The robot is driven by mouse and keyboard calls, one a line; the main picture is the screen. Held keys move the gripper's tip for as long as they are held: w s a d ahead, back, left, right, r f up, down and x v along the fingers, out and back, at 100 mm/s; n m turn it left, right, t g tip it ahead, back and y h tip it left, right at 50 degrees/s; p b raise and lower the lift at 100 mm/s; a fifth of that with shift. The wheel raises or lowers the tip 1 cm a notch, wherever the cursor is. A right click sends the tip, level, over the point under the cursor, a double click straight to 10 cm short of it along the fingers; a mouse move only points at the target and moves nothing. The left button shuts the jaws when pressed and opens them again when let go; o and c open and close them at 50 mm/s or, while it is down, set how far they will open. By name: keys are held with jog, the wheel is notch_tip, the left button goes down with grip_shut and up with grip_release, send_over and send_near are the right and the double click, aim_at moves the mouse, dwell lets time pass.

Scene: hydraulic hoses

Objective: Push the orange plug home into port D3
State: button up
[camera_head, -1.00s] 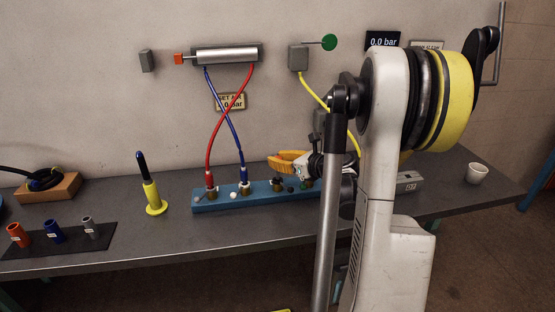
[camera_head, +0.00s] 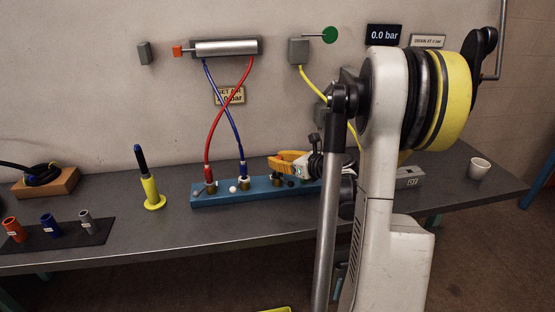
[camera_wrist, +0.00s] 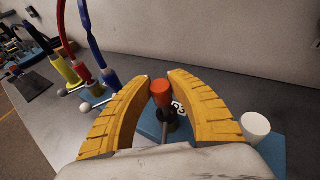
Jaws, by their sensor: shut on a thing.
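The orange plug (camera_wrist: 160,94) stands between the yellow-orange finger pads of my gripper (camera_wrist: 160,80) in the wrist view. It sits above a dark fitting (camera_wrist: 170,120) on the blue manifold, beside a label reading D3 (camera_wrist: 178,108). I cannot tell how deep the plug sits. In the head view my gripper (camera_head: 276,163) is over the right part of the blue manifold (camera_head: 215,198). The plug is hidden there, and my arm covers the manifold's right end.
Red (camera_head: 208,145) and blue (camera_head: 238,140) hoses cross from the cylinder (camera_head: 227,47) to the manifold's left ports. A yellow hose (camera_head: 313,85) hangs behind my arm. A yellow-and-blue upright tool (camera_head: 151,190) stands left. A white cup (camera_head: 479,168) is at right.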

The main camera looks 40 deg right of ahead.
jog(key=shift+f+b, duration=0.65)
jog(key=shift+f, duration=0.1)
jog(key=o, duration=1)
jog(key=shift+s+r, duration=0.1)
jog(key=v, duration=1.1)
jog(key=shift+s+r, duration=0.15)
jog(key=shift+s, duration=0.25)
